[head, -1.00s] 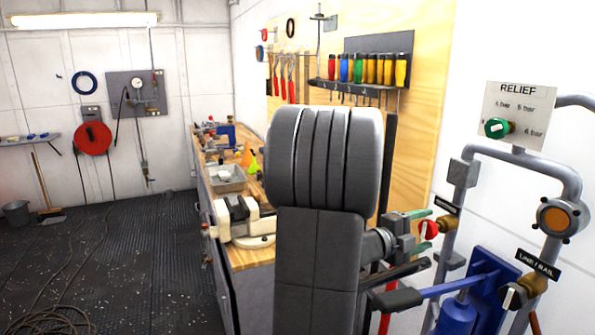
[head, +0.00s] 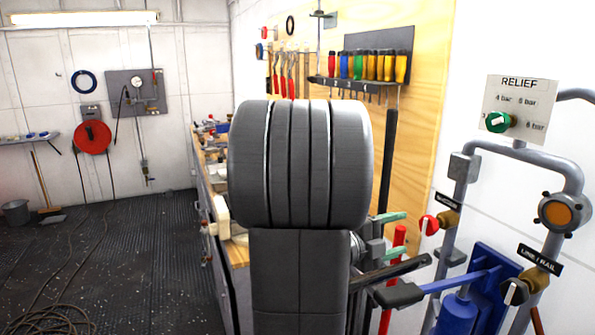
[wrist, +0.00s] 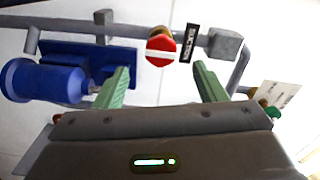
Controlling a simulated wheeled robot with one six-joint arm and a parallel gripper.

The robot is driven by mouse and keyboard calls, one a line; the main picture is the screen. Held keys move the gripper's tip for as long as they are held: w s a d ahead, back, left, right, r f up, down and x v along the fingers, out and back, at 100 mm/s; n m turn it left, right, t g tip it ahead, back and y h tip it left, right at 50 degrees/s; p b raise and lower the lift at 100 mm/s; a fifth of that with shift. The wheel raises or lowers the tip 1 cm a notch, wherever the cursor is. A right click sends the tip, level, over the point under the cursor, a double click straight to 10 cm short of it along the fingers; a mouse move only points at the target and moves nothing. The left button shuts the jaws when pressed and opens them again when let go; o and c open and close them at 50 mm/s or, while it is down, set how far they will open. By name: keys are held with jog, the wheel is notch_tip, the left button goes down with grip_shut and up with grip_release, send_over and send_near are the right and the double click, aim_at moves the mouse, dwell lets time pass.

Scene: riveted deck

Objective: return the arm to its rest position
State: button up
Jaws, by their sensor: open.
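My gripper (wrist: 159,88) shows in the wrist view with its two green fingers apart and nothing between them. Beyond the fingers is a red valve knob with a white bar (wrist: 160,51), near a black label. In the head view my gripper (head: 392,235) is partly hidden behind my grey arm links, with its green fingertips pointing right towards the red knob (head: 429,225). The fingertips look close to the knob, but the wrist view shows them apart from it. My arm is raised and bent in the middle of the head view, hiding part of the workbench.
Grey pipes (head: 462,195), a blue pump (head: 462,305) with a lever, an orange-faced fitting (head: 563,215) and a RELIEF panel (head: 518,105) crowd the right. A workbench (head: 238,252) stands behind my arm. The dark floor at left is mostly open, with a hose (head: 50,318).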

aim_at(424, 225)
jog(key=p+x, duration=0.1)
jog(key=x, duration=0.8)
jog(key=shift+w+d+r, duration=0.1)
jog(key=shift+d, duration=0.25)
jog(key=shift+w+d+m, duration=0.15)
jog(key=shift+d+m, duration=0.1)
jog(key=shift+m, duration=0.05)
jog(key=shift+a+m+b, duration=0.15)
jog(key=shift+m+b, duration=0.4)
jog(key=shift+m, duration=0.45)
jog(key=shift+m+b, duration=0.3)
jog(key=shift+m, duration=0.5)
jog(key=m+b, duration=0.1)
jog(key=m, duration=0.4)
jog(key=shift+r, duration=0.1)
jog(key=m, duration=0.4)
jog(key=shift+r, duration=0.1)
jog(key=shift+s+m+p, duration=0.2)
jog(key=shift+m+p, duration=0.7)
jog(key=shift+m, duration=1.2)
